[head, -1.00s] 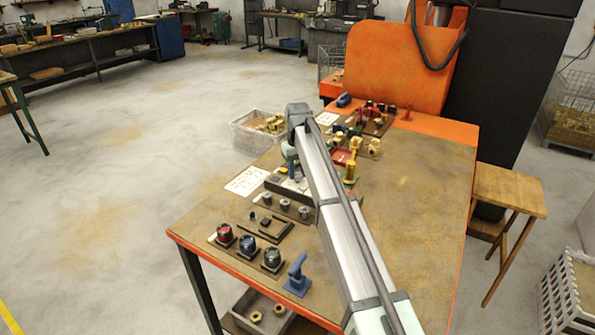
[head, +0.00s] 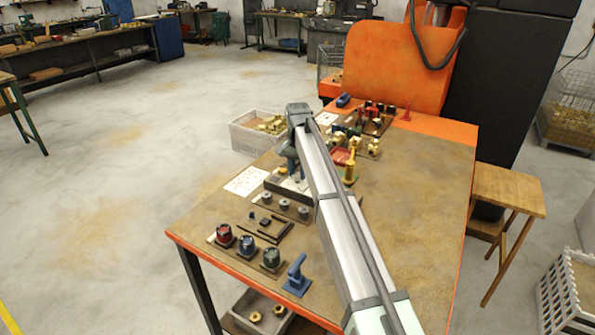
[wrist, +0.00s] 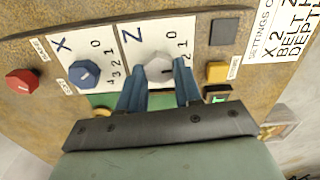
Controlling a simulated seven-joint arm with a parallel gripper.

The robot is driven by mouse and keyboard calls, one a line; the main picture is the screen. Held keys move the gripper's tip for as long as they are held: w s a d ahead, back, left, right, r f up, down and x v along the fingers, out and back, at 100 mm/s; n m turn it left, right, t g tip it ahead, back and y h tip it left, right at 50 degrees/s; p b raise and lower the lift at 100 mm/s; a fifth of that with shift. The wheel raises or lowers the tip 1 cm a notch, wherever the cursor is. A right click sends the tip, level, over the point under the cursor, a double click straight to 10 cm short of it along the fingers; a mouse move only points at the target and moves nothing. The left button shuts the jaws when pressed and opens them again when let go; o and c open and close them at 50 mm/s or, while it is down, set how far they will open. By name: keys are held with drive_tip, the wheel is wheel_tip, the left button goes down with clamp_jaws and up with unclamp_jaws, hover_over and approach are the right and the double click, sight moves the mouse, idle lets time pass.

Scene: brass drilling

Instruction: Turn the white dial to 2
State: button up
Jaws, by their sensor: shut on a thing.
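The white dial (wrist: 158,68) sits on a white plate marked Z, with the figures 0, 1 and 2 along its right side. My gripper (wrist: 160,88) is shut on it, one blue finger on each side. A dark mark on the dial faces right, toward the figures; I cannot tell exactly which one it meets. The fingers hide part of the dial's near side. In the head view my gripper (head: 291,168) is down at the panel (head: 283,188), and my arm hides much of it.
To the right are a yellow button (wrist: 217,71), a black square (wrist: 224,31) and a settings card (wrist: 285,35). Several round knobs (head: 247,245) stand at the table's near left.

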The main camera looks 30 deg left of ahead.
sight(299, 174)
drive_tip(key=shift+m, duration=0.5)
drive_tip(key=o, duration=1)
drive_tip(key=shift+o, duration=0.2)
drive_tip(key=shift+r, duration=0.15)
wheel_tip(299, 174, up, 14)
drive_tip(key=shift+f, duration=0.2)
drive_tip(key=shift+w+d, duration=0.1)
